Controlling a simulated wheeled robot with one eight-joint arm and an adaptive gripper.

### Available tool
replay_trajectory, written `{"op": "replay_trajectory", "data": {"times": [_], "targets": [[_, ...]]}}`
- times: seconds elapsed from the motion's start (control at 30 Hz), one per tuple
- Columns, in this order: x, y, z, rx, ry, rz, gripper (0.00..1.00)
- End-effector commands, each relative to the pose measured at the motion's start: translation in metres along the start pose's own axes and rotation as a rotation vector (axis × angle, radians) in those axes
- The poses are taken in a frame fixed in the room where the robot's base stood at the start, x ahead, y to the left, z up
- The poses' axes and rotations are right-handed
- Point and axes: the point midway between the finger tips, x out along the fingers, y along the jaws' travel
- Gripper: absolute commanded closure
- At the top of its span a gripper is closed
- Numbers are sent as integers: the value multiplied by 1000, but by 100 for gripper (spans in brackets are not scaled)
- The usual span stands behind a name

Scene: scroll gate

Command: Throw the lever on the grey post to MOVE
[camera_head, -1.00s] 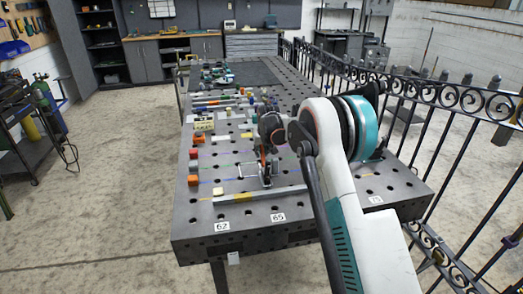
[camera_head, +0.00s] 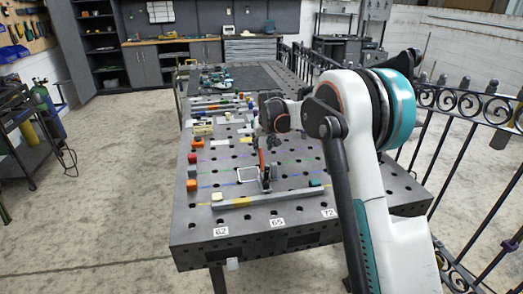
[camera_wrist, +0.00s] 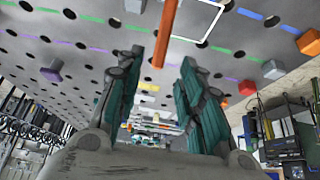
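A small grey post (camera_head: 266,183) stands near the front of the perforated table. A thin orange-red lever (camera_head: 262,158) rises from it, close to upright; it also shows as a long bar in the wrist view (camera_wrist: 163,40). My gripper (camera_wrist: 160,62) is open, its two teal-padded fingers apart. In the wrist view the lever's end appears in the gap between the fingers; contact is not visible. In the head view my wrist is above and beyond the post, and the fingers are hard to make out. No MOVE lettering is readable.
A grey bar (camera_head: 240,202) with a yellow patch lies in front of the post, and a green block (camera_head: 315,184) is at its right end. Orange blocks (camera_head: 191,185) line the left edge. An iron fence (camera_head: 460,103) runs along the right.

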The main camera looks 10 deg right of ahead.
Motion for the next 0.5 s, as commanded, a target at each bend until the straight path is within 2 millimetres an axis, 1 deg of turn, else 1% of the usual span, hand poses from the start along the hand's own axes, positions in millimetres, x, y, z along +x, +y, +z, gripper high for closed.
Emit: {"op": "replay_trajectory", "data": {"times": [0.03, 0.2, 0.5], "targets": [[-8, 0, 0, 0, 0, 0, 65], [-23, 0, 0, 0, 0, 0, 65], [-27, 0, 0, 0, 0, 0, 65]]}}
